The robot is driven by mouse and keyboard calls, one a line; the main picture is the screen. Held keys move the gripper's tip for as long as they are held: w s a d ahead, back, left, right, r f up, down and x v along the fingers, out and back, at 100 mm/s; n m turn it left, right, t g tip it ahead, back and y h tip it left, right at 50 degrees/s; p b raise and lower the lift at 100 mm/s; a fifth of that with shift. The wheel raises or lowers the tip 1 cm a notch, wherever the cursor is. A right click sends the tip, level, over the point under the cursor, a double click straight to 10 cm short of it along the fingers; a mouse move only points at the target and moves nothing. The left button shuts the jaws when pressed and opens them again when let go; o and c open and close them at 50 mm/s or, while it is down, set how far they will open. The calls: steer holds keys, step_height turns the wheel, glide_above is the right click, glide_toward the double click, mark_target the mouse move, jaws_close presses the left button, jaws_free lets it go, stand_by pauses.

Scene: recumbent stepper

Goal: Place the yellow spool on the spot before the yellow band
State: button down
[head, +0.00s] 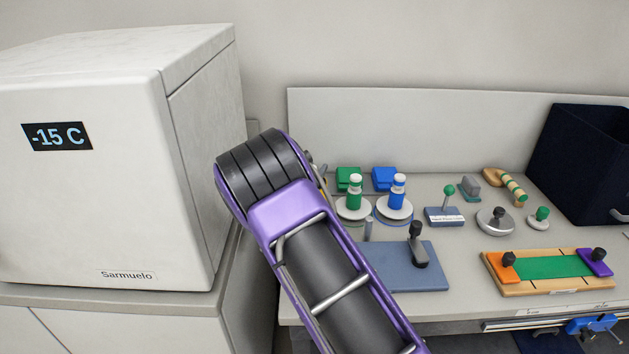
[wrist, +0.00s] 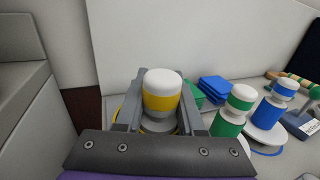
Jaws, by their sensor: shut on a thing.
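My gripper (wrist: 163,96) is shut on the yellow spool (wrist: 162,101), which has a white top and a yellow middle, with one finger on each side. The spool looks upright. Below it a grey-white disc and part of a thin yellow ring (wrist: 118,108) show; the spool and gripper hide the rest, and I cannot tell whether the spool touches the disc. In the head view my arm hides the yellow spool and most of my gripper.
A green spool (head: 354,193) and a blue spool (head: 397,194) stand on round white discs to the right. Green (head: 348,178) and blue (head: 384,178) blocks lie behind them. A white freezer-like box (head: 110,200) stands left. A blue-grey plate with a lever (head: 418,245) is in front.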

steer(key=shift+f, duration=1.3)
steer(key=shift+f, duration=0.2)
steer(key=c, duration=0.5)
jaws_free()
steer(key=shift+r, duration=0.25)
steer(key=v, duration=1.2)
